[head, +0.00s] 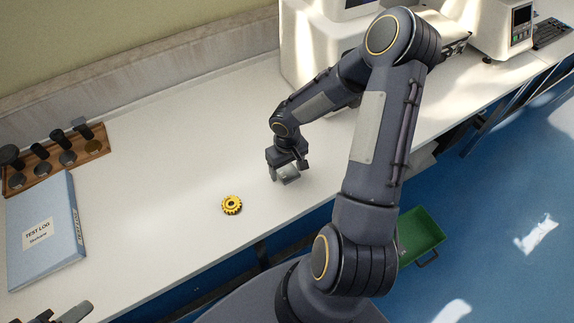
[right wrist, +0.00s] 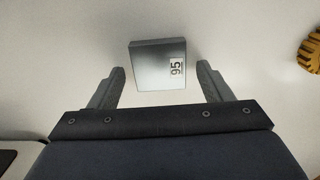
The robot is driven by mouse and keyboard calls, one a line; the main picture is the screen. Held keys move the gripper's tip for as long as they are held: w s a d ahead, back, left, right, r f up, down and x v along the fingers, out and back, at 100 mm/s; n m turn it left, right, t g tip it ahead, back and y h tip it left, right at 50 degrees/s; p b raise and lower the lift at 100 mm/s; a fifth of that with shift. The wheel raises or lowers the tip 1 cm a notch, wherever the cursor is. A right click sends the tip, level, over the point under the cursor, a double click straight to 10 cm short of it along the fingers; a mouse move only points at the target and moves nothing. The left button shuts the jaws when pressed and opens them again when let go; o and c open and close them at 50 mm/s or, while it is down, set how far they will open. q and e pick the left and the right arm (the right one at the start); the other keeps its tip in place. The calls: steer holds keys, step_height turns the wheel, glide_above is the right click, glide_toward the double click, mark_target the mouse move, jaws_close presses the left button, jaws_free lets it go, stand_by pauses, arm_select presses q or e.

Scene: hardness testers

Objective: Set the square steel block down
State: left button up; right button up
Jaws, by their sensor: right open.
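The square steel block (right wrist: 157,66) is a flat silver square with a white "95" label, seen in the right wrist view on the white bench top. In the head view the block (head: 290,176) shows partly beneath my right gripper (head: 288,172). In the right wrist view my right gripper (right wrist: 160,88) is open, with one finger on each side of the block's near end and visible gaps to both fingers. At the lower left of the head view, part of my left gripper (head: 68,315) shows at the picture's edge; its jaw state is unclear.
A white machine (head: 305,60) stands behind. A green bin (head: 420,236) is below.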

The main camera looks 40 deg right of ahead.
mark_target(287, 171)
step_height(287, 171, up, 12)
steer(key=r, duration=0.1)
steer(key=s+a+r+t+y, duration=0.2)
steer(key=s+a+r, duration=0.3)
steer(key=s+r, duration=0.1)
steer(key=s+a+r+t+y, duration=0.1)
steer(key=s+a+r+t, duration=0.2)
steer(key=s+a+r, duration=0.3)
steer(key=s, duration=0.3)
steer(key=shift+s+a+t+y, duration=0.25)
steer(key=shift+s+t+y, duration=0.05)
steer(key=shift+y, duration=0.1)
